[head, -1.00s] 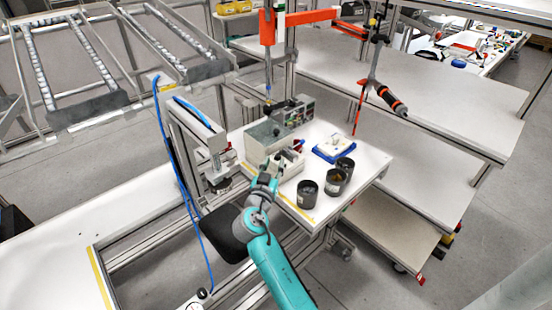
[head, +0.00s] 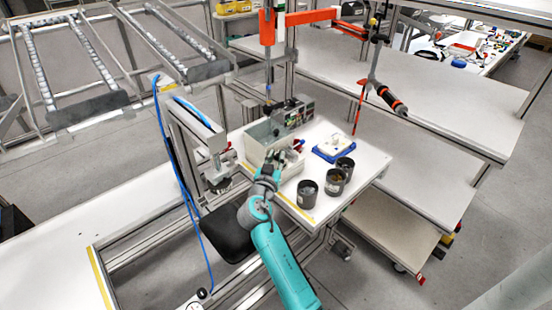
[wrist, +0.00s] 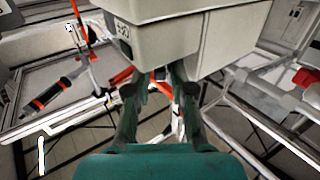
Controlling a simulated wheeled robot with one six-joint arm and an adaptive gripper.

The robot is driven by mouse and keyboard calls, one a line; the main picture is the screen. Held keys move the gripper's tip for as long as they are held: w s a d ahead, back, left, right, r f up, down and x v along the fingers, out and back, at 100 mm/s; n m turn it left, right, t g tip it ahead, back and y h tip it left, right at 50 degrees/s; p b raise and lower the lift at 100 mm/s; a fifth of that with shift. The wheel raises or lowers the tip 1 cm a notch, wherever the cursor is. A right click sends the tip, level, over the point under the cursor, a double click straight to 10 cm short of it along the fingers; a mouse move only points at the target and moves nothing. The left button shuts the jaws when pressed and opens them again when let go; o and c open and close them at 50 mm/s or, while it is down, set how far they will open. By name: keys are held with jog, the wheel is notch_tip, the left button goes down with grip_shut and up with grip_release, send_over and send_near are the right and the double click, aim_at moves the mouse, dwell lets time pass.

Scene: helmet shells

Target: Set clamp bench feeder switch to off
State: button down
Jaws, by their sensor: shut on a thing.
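The clamp bench feeder appears to be the pale grey box (head: 256,150) at the left of the small white bench in the head view. In the wrist view its body (wrist: 225,35) fills the top centre, with a small dark panel (wrist: 124,31) on its left face. I cannot make out the switch or its position. My gripper (head: 273,158) is at the near side of the box in the head view. In the wrist view its fingers (wrist: 158,75) reach the lower edge of the body and are shut on part of it. The exact part gripped is hidden.
Several dark cups (head: 307,194) stand on the bench's near right. A blue tray (head: 334,149) with a pale item lies behind them. A hanging tool (head: 390,99) is at the right. A metal frame with a press (head: 215,170) stands close to my arm's left.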

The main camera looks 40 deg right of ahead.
jog(key=shift+g, duration=0.3)
jog(key=m+g+h, duration=0.1)
jog(key=g, duration=0.1)
jog(key=m+g+h, duration=0.1)
jog(key=m+g, duration=0.1)
jog(key=shift+w+a+m+h, duration=0.2)
jog(key=shift+w+m+h, duration=0.1)
jog(key=shift+w, duration=0.1)
jog(key=shift+w+m+g+h, duration=0.1)
jog(key=shift+m+g+h, duration=0.1)
jog(key=shift+m+g, duration=0.9)
jog(key=shift+w+m+g+h, duration=0.15)
jog(key=shift+m+g, duration=0.35)
jog(key=shift+g, duration=1.1)
jog(key=shift+s, duration=0.1)
jog(key=c, duration=1.2)
grip_release()
